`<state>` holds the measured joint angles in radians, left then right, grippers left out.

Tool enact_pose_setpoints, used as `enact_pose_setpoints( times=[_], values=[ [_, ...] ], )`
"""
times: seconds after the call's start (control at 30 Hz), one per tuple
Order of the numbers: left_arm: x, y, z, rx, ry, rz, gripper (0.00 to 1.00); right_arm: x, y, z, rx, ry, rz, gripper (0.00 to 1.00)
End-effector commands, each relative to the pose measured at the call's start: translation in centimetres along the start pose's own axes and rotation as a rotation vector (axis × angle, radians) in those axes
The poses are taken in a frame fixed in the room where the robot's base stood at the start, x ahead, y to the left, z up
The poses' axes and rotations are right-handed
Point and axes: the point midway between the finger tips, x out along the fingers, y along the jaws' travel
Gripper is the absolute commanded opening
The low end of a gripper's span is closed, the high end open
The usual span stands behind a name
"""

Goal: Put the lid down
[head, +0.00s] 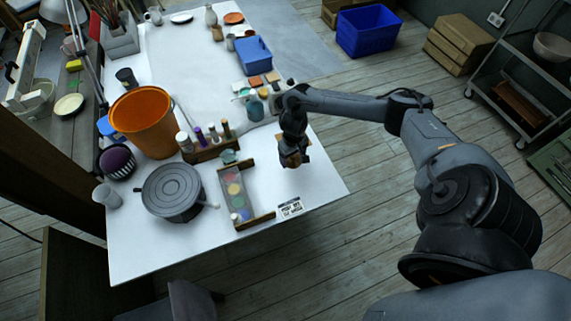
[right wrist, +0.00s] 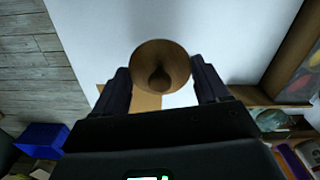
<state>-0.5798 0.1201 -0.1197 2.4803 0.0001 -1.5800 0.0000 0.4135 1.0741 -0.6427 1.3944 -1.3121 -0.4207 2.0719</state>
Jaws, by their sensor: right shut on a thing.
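The lid (right wrist: 160,58) is a round brown piece with a knob in its middle, seen in the right wrist view between the two fingers. My right gripper (right wrist: 163,84) is shut on it. In the head view my right gripper (head: 292,146) points down near the table's right edge, with the brown lid (head: 291,161) at its tips. The gripper partly hides the lid there. A flat tan piece (right wrist: 143,100) shows just beside the lid in the wrist view; I cannot tell whether they touch. My left gripper is not in view.
The white table (head: 320,185) has bare room right of the paint tray (head: 235,193). A banding wheel (head: 172,190), an orange bucket (head: 143,122) and a bottle rack (head: 212,149) stand to the left. A small blue bin (head: 253,54) stands farther back.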

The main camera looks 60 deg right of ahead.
Motion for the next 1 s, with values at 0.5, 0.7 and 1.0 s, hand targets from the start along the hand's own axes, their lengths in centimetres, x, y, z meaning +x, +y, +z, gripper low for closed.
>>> enact_pose_setpoints(
  times=[0.5, 0.7, 1.0],
  values=[
    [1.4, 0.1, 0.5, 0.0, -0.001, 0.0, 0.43, 3.1, -1.7, -2.3, -0.001, -0.002, 0.0, 0.45],
    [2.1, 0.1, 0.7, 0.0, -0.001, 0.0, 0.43, 5.5, -1.6, -2.3, -0.001, -0.002, 0.001, 0.45],
    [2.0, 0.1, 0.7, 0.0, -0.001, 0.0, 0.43, 5.7, -1.6, -2.3, -0.001, 0.0, 0.0, 0.45]
  ],
)
